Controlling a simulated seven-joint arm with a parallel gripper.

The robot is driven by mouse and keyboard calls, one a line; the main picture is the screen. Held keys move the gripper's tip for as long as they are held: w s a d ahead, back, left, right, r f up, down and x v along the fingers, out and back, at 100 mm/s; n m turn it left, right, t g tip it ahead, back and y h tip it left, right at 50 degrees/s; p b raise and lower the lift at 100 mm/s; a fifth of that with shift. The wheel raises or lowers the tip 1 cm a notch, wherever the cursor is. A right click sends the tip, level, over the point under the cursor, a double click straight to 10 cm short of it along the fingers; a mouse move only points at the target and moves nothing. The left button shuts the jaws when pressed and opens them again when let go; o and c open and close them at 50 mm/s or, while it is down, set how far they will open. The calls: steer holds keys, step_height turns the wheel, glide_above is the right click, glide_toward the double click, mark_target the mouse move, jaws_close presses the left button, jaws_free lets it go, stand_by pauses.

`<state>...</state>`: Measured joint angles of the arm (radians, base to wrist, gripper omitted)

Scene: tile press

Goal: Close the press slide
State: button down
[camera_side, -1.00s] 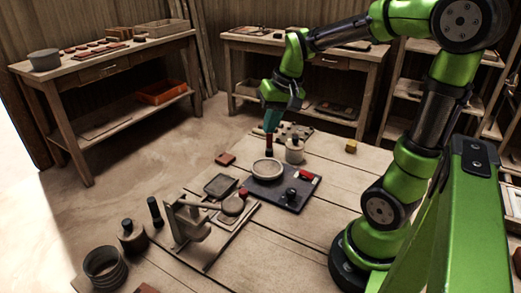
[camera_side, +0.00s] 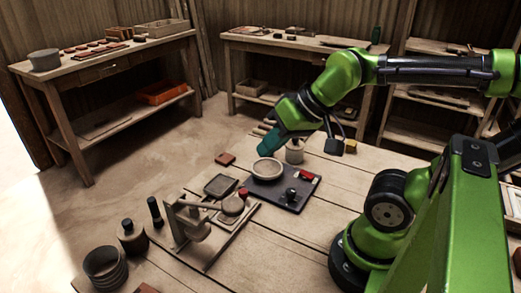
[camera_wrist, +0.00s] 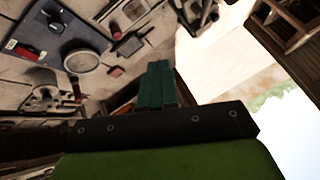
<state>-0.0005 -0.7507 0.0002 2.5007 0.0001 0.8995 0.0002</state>
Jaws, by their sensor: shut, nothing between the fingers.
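The wooden press (camera_side: 187,222) stands at the front left of the table in the side view, with an upright frame on a long base board. The press also shows at the top of the wrist view (camera_wrist: 195,15), partly cut off. My gripper (camera_side: 266,148) is tilted down and left above the far edge of the table, near the pale bowl and well apart from the press. Its teal fingers (camera_wrist: 157,80) are together and empty.
A dark tray (camera_side: 290,206) carries the pale bowl (camera_side: 267,169), a red block (camera_side: 306,175) and a black knob (camera_side: 291,194). A pale jar (camera_side: 294,152) stands behind. Dark bottles (camera_side: 132,237) and a ringed pot (camera_side: 104,267) stand left.

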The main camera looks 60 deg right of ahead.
steer(key=w+d+f+m+g+y, duration=0.1)
steer(key=w+d+f+m+g, duration=0.35)
steer(key=w+d+m, duration=0.35)
steer(key=w+d+f+m+g+y, duration=0.1)
steer(key=w+d+f+m+g, duration=0.25)
steer(key=w+d+f, duration=0.4)
steer(key=shift+n, duration=0.25)
steer(key=f, duration=0.2)
steer(key=s+a+f, duration=0.1)
steer(key=f, duration=0.1)
steer(key=s+f, duration=0.1)
steer(key=f, duration=0.2)
steer(key=shift+s+a, duration=0.15)
steer(key=shift+a, duration=0.1)
steer(key=a, duration=0.2)
steer(key=a+f, duration=0.1)
steer(key=shift+s, duration=0.35)
steer(key=shift+s+a, duration=0.15)
steer(key=shift+a, duration=0.45)
